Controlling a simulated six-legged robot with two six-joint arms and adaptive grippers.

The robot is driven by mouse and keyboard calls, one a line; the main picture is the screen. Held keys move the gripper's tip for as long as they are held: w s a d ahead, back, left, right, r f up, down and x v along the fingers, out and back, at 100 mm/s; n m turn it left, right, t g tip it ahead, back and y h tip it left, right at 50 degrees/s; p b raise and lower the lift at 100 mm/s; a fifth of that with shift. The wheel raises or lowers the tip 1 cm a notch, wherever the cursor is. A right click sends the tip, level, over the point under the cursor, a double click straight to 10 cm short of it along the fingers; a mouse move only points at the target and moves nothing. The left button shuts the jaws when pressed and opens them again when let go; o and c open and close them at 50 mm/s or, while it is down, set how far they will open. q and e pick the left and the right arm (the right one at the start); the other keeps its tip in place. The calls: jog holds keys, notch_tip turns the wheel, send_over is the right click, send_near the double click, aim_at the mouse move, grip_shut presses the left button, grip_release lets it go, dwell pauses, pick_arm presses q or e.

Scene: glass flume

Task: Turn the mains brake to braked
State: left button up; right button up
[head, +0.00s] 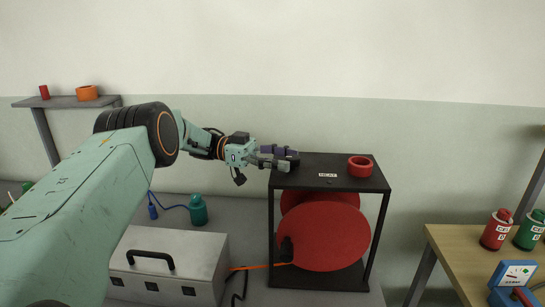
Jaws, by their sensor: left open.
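A black open frame (376,225) stands on the grey bench with two large red discs (335,240) inside it. A small white label (327,175), too small to read surely, is on its top. My left gripper (286,158) reaches in from the left and is open over the left end of the frame's top. A dark purple piece (279,150) shows at its fingers. I cannot tell whether this is a handle or part of the gripper, or whether they touch. I cannot make out a brake marking. My right gripper is not in view.
A red ring (360,166) sits on the frame's top right. A grey case (170,262) with a black handle and a green bottle-like object (198,210) stand left of the frame. A wooden table (458,250) at right holds red (496,230) and green (530,231) containers and a blue meter (513,275).

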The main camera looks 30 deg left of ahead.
pick_arm(q)
jog(key=s+a, duration=0.1)
jog(key=a, duration=0.5)
jog(key=shift+a, duration=0.4)
jog(key=shift+s, duration=0.1)
dwell(0.5)
